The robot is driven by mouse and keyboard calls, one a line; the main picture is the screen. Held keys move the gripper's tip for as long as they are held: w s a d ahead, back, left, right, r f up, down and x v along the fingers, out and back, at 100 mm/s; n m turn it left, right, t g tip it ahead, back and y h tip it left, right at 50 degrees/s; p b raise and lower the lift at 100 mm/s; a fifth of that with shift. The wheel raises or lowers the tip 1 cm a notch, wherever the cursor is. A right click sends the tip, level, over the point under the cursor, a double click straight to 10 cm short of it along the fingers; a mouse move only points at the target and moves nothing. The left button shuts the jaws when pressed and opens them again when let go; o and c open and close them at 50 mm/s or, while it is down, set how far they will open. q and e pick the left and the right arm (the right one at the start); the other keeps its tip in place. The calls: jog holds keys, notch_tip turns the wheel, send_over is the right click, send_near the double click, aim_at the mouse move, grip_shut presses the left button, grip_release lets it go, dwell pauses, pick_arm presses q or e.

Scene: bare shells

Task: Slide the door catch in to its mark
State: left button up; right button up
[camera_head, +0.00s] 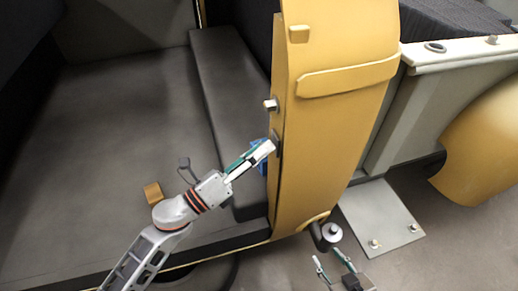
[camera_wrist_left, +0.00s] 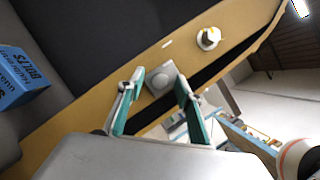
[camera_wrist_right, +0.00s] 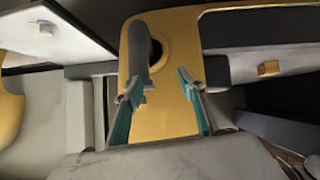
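The yellow door (camera_head: 325,110) stands upright in the middle of the head view. Its edge runs diagonally across the left wrist view. The door catch, a grey square plate with a round knob (camera_wrist_left: 162,79), sits on that edge. A short white mark (camera_wrist_left: 167,44) shows on the edge beyond it. My left gripper (camera_wrist_left: 156,88) is open, with one finger on each side of the catch; I cannot tell if they touch it. In the head view this gripper (camera_head: 266,147) is at the door's edge. My right gripper (camera_wrist_right: 160,90) is open below the door, near a grey cylinder (camera_wrist_right: 137,55).
A round pale knob (camera_wrist_left: 208,38) stands on the door edge further along; it also shows in the head view (camera_head: 270,105). A blue box (camera_wrist_left: 22,78) lies behind the door edge. A small orange block (camera_head: 153,193) is on the grey floor, which is mostly clear.

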aim_at(270, 129)
pick_arm(q)
grip_shut()
jog(key=shift+w+a+b, duration=0.25)
jog(key=shift+w+a, duration=0.05)
jog(key=shift+w, duration=0.55)
jog(key=shift+w+a+b, duration=0.25)
jog(key=shift+w, duration=0.55)
jog(key=shift+r, duration=0.1)
jog(key=shift+c, duration=2)
grip_release()
jog(key=o, duration=0.4)
jog(key=shift+w, duration=0.1)
jog(key=shift+s, duration=0.2)
jog(key=v, duration=1.2)
